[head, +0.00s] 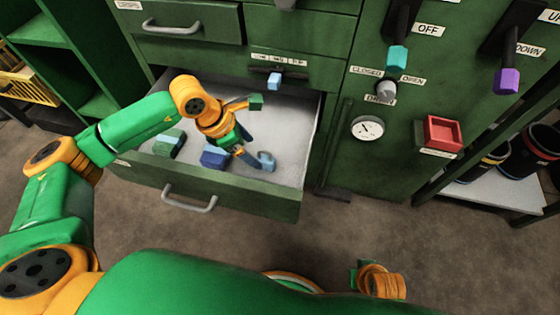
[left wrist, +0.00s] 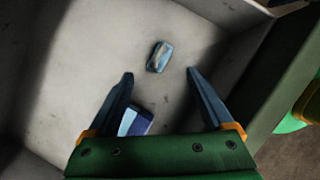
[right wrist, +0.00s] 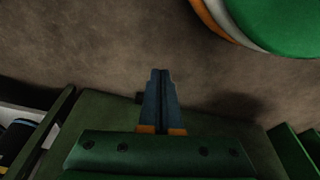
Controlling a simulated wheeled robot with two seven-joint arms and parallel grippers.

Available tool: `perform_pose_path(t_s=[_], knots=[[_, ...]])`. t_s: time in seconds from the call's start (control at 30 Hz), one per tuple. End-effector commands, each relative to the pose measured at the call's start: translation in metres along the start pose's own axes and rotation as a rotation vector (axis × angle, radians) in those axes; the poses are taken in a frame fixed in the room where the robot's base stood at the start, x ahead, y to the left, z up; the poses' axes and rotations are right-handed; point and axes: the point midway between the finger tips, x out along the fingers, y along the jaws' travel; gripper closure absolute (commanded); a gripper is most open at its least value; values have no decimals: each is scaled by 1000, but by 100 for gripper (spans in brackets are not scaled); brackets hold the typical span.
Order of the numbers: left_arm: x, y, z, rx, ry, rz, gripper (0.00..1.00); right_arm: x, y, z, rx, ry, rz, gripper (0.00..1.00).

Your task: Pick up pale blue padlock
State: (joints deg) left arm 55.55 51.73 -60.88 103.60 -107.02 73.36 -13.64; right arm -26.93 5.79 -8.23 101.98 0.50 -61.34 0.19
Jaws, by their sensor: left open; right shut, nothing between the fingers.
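The pale blue padlock (head: 266,160) appears to be the small pale blue piece lying on the open drawer's floor, near its right front. It also shows in the left wrist view (left wrist: 160,57), beyond the fingertips and between their lines. My left gripper (head: 250,149) is over the drawer, open and empty, with its fingers pointing down beside the padlock. The left wrist view shows both fingers (left wrist: 160,75) spread apart, not touching the padlock. My right gripper (right wrist: 160,73) is shut and empty, away from the drawer above the brown floor.
A darker blue piece (head: 214,157) lies left of the padlock, and a green block (head: 168,142) farther left. The drawer (head: 250,188) has raised walls around them. Another pale blue piece (head: 274,82) is on the cabinet front above. A red box (head: 443,133) sticks out at right.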

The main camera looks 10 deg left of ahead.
Motion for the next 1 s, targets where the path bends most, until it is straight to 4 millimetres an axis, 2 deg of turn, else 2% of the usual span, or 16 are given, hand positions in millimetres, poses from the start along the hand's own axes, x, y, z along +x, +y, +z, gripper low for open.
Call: perform_pose_path(t_s=[0.3, 0.57, 0.67, 0.9, 1.0], knots=[[49, 1, 6, -4, -4, -4, 15, -35, 0, -17, 3, 29, -3, 100], [53, 1, 8, -4, -5, -4, 15, -44, 0, -20, 3, 32, -3, 100], [53, 1, 8, -4, -5, -5, 36, -44, 0, -20, 3, 32, -3, 100], [53, 1, 8, -5, -5, -5, 100, -43, 0, -20, 3, 32, -3, 100], [53, 1, 8, -5, -5, -5, 100, -43, 0, -20, 4, 33, -3, 100]])
